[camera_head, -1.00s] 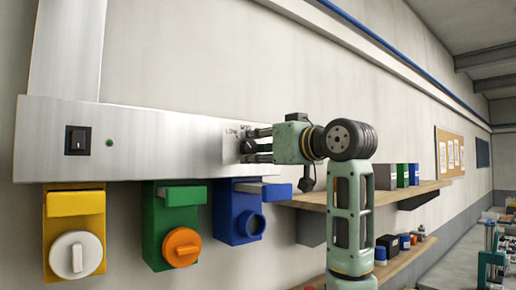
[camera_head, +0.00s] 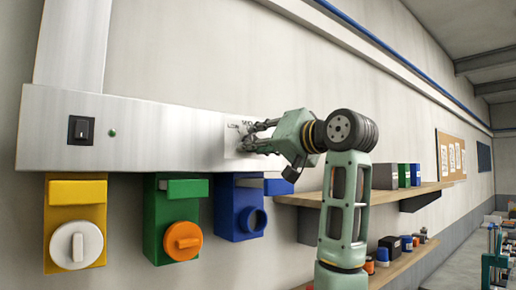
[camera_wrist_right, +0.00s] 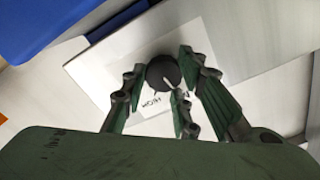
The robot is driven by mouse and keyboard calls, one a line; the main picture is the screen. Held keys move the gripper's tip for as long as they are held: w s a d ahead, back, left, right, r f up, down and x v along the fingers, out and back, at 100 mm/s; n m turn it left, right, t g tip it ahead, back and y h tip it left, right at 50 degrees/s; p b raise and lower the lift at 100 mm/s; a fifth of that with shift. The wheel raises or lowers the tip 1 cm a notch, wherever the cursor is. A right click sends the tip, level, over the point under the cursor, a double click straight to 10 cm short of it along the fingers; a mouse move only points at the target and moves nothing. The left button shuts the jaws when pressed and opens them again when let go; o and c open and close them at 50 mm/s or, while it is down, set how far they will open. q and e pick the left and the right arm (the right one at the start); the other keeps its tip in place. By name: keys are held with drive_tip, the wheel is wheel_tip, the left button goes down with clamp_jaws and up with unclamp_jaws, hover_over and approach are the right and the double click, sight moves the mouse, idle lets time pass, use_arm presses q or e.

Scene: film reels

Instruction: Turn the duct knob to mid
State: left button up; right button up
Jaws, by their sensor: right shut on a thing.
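The duct knob (camera_wrist_right: 164,72) is a round dark knob on a pale label plate (camera_wrist_right: 130,62), seen between my fingers in the right wrist view. A light pointer mark shows on the knob, and lettering is on the plate beside it. In the head view the label plate (camera_head: 235,135) is on the right part of the metal duct (camera_head: 170,140), with words at its top. My right gripper (camera_head: 252,140) is at the knob, its fingers closed around it; the fingers mostly hide the knob there. It also shows in the right wrist view (camera_wrist_right: 160,90). My left gripper is not in view.
A black switch (camera_head: 81,130) and a green light (camera_head: 112,133) are on the duct's left. Below hang a yellow unit (camera_head: 75,215), a green unit (camera_head: 171,208) and a blue unit (camera_head: 232,210). Shelves (camera_head: 370,196) with boxes stand behind my right arm.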

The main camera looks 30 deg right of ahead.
drive_tip(key=shift+f+m+b, duration=0.15)
drive_tip(key=shift+m+b, duration=0.15)
drive_tip(key=shift+m, duration=0.6)
drive_tip(key=shift+w+f, duration=0.1)
drive_tip(key=shift+f, duration=0.05)
drive_tip(key=o, duration=1)
drive_tip(key=shift+d, duration=0.25)
drive_tip(key=shift+a, duration=0.15)
